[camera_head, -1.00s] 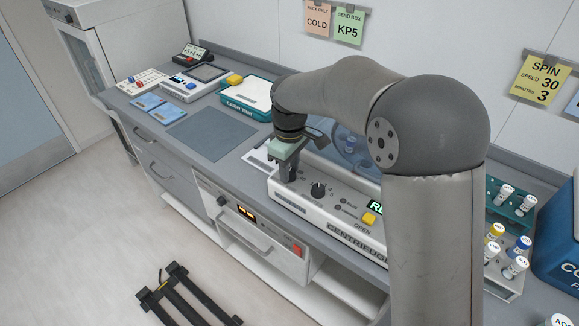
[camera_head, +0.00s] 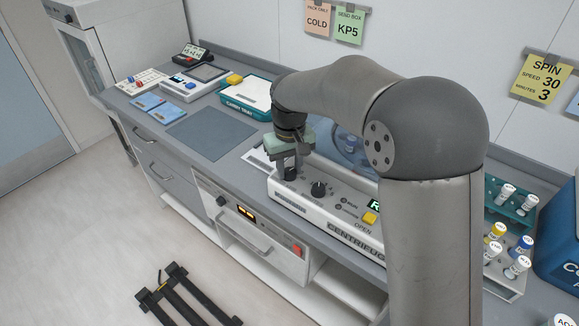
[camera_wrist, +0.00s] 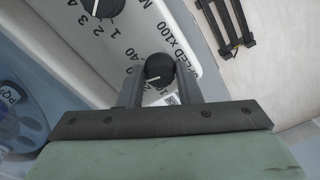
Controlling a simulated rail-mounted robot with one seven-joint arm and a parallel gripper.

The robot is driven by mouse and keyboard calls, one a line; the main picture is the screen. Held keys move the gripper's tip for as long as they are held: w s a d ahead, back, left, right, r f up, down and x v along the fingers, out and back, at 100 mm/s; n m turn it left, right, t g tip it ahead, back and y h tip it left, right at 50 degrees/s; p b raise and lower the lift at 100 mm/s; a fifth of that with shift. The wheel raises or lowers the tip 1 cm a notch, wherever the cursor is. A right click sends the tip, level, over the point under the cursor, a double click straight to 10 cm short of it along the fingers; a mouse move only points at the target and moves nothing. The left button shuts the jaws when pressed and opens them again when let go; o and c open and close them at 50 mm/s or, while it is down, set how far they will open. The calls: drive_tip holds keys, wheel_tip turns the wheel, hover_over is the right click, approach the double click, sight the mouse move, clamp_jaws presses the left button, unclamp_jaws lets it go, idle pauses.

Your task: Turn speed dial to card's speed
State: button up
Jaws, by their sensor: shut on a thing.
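The yellow card (camera_head: 541,80) on the wall reads SPIN, SPEED 30, MINUTES 3. The white centrifuge (camera_head: 330,212) stands on the counter. My gripper (camera_head: 290,173) is low over the left part of its front panel. In the wrist view, my gripper (camera_wrist: 160,78) has its fingers on both sides of the black speed dial (camera_wrist: 160,67), shut on it. The dial's white pointer line points to the lower left of that view. The scale beside it is partly hidden by the fingers, so the set number is not readable. The label SPEED X100 is partly visible.
A second black dial (camera_head: 318,189) sits right of my gripper, with small numbers round it in the wrist view. A yellow OPEN button (camera_head: 369,218) and a green display are farther right. A teal tray (camera_head: 247,96) and a tube rack (camera_head: 512,196) flank the centrifuge.

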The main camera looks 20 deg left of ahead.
sight(290, 170)
drive_tip(key=shift+m, duration=0.6)
drive_tip(key=o, duration=1)
drive_tip(key=shift+c, duration=0.2)
drive_tip(key=shift+r, duration=0.1)
wheel_tip(290, 170, up, 17)
drive_tip(key=shift+r, duration=0.15)
